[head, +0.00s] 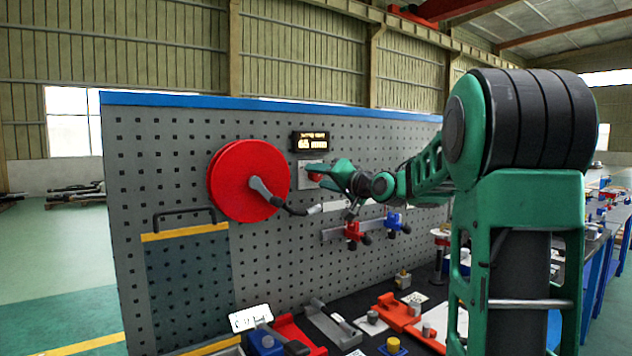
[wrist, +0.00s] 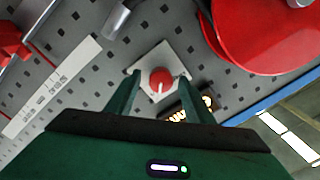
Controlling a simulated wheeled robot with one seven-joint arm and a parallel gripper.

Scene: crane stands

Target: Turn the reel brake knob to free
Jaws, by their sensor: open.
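The brake knob (wrist: 161,82) is a red round knob with a pale pointer line, on a light square plate (wrist: 178,58) on the pegboard. In the wrist view it sits between the two green fingers of my gripper (wrist: 158,92), which are apart. I cannot tell whether the fingers touch it. In the head view my gripper (head: 328,172) is at the panel, and the knob (head: 315,176) is partly hidden behind it. The red reel (head: 240,182) with a grey crank arm is left of my gripper in the head view.
A small lit display (head: 310,142) is mounted above the knob. Red and blue clamp-like parts (head: 352,232) sit on a rail below. A white label strip (wrist: 52,86) is on the pegboard. The bench below holds several tools and blocks, including an orange fixture (head: 398,312).

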